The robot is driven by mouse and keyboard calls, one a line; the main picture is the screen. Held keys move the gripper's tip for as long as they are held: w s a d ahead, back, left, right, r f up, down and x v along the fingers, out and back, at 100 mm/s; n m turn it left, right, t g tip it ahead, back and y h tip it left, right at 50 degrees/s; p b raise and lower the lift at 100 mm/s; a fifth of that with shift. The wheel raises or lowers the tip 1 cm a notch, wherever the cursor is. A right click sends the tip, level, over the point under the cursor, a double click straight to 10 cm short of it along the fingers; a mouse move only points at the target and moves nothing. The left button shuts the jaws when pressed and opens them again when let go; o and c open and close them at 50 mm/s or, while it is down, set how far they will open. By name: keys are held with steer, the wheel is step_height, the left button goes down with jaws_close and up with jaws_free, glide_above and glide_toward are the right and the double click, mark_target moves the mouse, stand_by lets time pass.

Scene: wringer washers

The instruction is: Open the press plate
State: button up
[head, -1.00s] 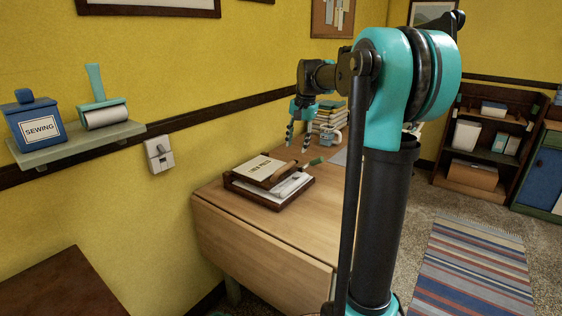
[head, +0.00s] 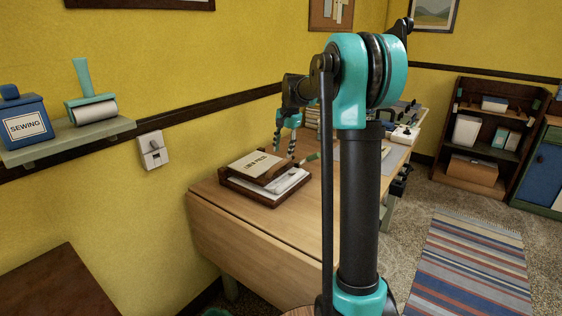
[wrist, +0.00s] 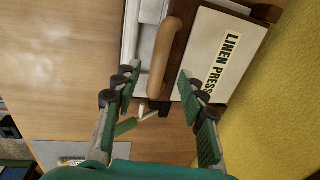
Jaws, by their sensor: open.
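The linen press (head: 250,185) is a dark wooden tray-like box on the table, with its pale press plate (head: 258,163) lying tilted on top. The plate, lettered LINEN PRESS, also shows in the wrist view (wrist: 215,50), with a brown rounded handle (wrist: 163,58) along its left edge. White cloth or paper shows beneath. My gripper (head: 285,150) is open and empty, just above and behind the press's right end. In the wrist view its fingers (wrist: 157,80) lie to either side of the handle's near end; whether they are level with it I cannot tell.
The wooden table (head: 215,205) is bare in front of the press. A green-handled tool (wrist: 128,126) lies close to the press, near my fingers. The yellow wall (wrist: 285,110) is close on the plate's side. Several items (head: 405,132) stand on the table's far end.

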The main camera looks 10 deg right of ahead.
mark_target(281, 162)
steer(key=f, duration=0.5)
steer(key=shift+w+a+f, duration=0.3)
steer(key=shift+w+a, duration=0.05)
steer(key=shift+a, duration=0.05)
steer(key=shift+c, duration=0.3)
jaws_close()
